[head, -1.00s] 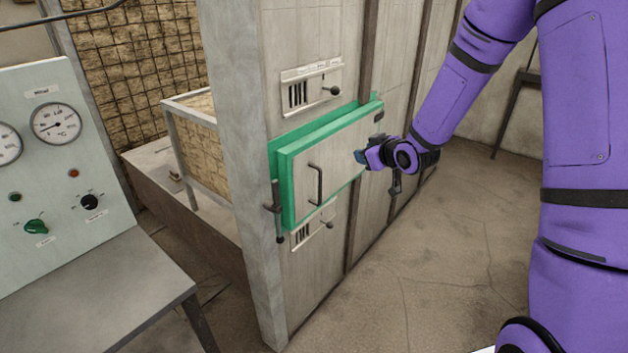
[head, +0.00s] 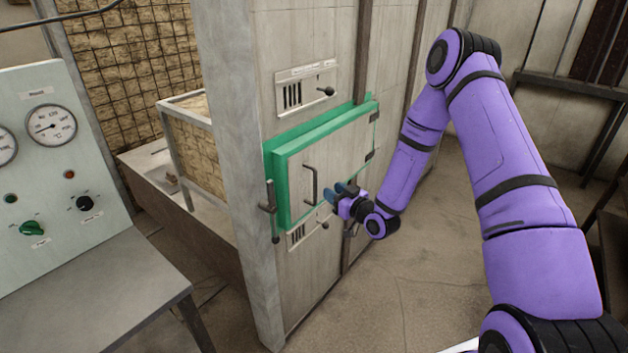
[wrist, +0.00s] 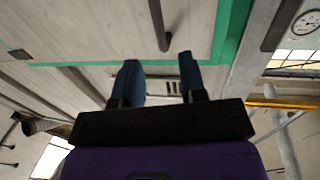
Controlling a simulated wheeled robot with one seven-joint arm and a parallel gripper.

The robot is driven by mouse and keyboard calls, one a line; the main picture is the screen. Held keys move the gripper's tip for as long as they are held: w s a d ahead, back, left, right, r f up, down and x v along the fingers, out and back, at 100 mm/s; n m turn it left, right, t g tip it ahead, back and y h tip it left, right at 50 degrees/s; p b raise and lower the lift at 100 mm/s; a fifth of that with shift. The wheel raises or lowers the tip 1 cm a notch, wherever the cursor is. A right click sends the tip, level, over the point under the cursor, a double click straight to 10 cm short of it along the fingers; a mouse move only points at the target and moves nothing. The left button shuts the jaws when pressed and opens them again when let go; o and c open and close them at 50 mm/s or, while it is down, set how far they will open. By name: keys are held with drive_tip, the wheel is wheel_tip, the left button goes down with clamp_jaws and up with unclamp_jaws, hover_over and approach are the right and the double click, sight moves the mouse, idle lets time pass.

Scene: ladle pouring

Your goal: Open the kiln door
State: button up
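The kiln door (head: 335,155) is a pale panel in a green frame on the kiln's front, and it looks closed. A dark vertical bar handle (head: 311,184) stands on its left part, and a dark latch lever (head: 268,208) sits at the frame's left edge. My gripper (head: 338,192) is just right of the bar handle, apart from it, near the door's lower part. In the wrist view my gripper's two blue fingers (wrist: 160,80) are spread apart with nothing between them. The bar handle (wrist: 158,24) shows ahead of them at the top.
A vent with a small lever (head: 305,91) is above the door, and another vent (head: 298,234) is below it. A gauge panel (head: 60,140) and grey desk (head: 100,280) stand at left. The floor (head: 400,290) right of the kiln is clear.

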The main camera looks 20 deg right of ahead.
sight(316, 180)
drive_tip(key=x, duration=0.9)
clamp_jaws()
